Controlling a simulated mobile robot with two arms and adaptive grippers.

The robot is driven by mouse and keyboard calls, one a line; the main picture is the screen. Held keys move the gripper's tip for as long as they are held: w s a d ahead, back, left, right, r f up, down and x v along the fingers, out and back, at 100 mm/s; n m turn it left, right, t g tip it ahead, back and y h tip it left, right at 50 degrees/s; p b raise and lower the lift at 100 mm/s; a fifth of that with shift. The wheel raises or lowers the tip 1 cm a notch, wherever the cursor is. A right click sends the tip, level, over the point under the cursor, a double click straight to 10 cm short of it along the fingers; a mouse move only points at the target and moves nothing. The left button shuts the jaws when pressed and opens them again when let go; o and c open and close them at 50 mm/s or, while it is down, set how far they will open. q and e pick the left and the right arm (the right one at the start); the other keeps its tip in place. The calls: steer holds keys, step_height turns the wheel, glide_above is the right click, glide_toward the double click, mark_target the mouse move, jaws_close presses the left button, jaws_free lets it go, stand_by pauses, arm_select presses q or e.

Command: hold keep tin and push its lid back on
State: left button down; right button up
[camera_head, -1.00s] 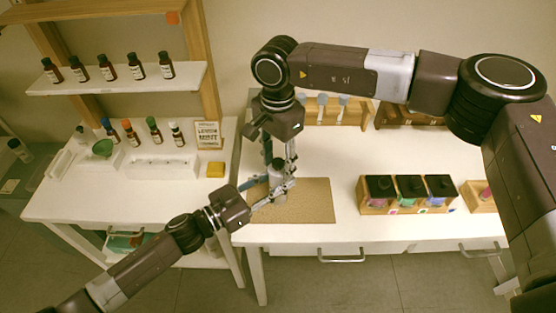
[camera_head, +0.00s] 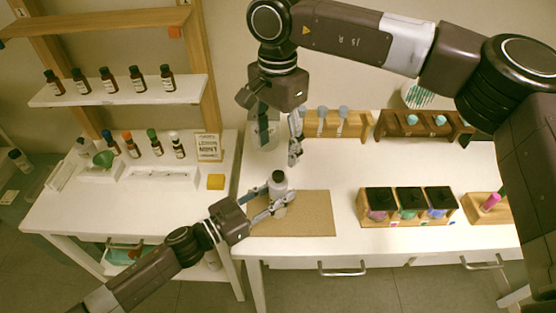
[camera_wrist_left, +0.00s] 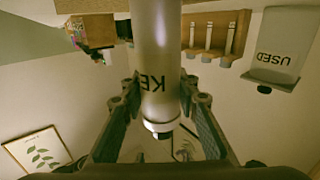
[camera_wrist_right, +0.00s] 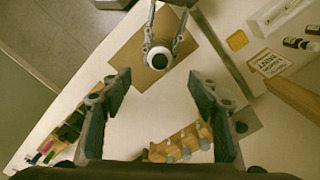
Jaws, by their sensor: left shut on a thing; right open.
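The keep tin (camera_head: 278,184) is a pale grey cylinder standing upright over the tan mat (camera_head: 312,216). My left gripper (camera_head: 279,197) is shut on it from the left. In the left wrist view the tin (camera_wrist_left: 157,40) appears upside down, with "KE" lettering between the fingers. The lid (camera_wrist_left: 161,126) with a dark knob is on the tin's top end; I cannot tell whether it is fully seated. The right wrist view shows the lid (camera_wrist_right: 158,57) from above. My right gripper (camera_head: 281,135) is open and empty, above and behind the tin.
A wooden rack with grey-topped sticks (camera_head: 320,125) stands behind. Three dark-lidded jars in a wooden holder (camera_head: 376,221) stand right of the mat. A yellow block (camera_head: 216,182) and several bottles are on the left table. The white table right of the mat's back edge is clear.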

arm_select(q)
steer(key=c, duration=1.4)
jaws_free()
arm_select(e)
step_height(320, 180, up, 2)
arm_select(q)
steer(key=v, duration=1)
steer(key=shift+s+a+f, duration=0.1)
steer(key=shift+s+a, duration=0.05)
steer(key=shift+a, duration=0.1)
steer(key=shift+v, duration=0.75)
